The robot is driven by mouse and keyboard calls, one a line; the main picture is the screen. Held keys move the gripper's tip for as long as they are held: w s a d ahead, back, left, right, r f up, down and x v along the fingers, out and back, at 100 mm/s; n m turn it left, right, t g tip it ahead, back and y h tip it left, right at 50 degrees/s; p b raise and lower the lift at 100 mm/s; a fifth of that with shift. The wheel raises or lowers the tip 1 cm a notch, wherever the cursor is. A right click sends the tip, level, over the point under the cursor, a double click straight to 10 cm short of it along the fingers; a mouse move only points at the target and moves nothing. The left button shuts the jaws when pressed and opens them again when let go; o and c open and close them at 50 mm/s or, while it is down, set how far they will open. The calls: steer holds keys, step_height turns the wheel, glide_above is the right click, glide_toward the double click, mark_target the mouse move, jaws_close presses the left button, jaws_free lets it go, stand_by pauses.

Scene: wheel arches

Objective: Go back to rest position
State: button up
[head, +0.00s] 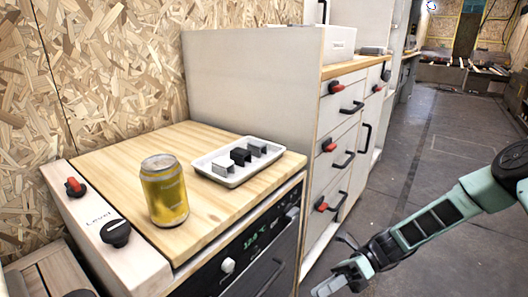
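My gripper (340,264) is at the lower middle right of the head view, in front of the cabinets and over the floor. It is apart from the worktop and low beside the oven front. Its fingers are small and seen at an angle, so whether they are open or shut is unclear. I see no object in it. My arm reaches in from the right edge.
A yellow can (164,190) stands upright on the wooden worktop (110,165). Behind it, a white tray (231,178) holds small grey and black blocks. Drawers with red latches and black handles (352,108) line the right cabinet. The grey floor (415,150) is clear.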

steer(key=s+r+n+t+h, duration=0.4)
steer(key=s+r+n+h, duration=0.45)
steer(key=n, duration=0.75)
steer(key=s+r+n+t+h, duration=0.3)
steer(key=s+r+n+h, duration=0.45)
steer(key=r+n, duration=0.6)
step_height(320, 180, up, 34)
steer(key=s+n+y+p, duration=0.2)
steer(key=p, duration=3.3)
steer(key=shift+f, duration=0.15)
steer(key=shift+a, duration=0.1)
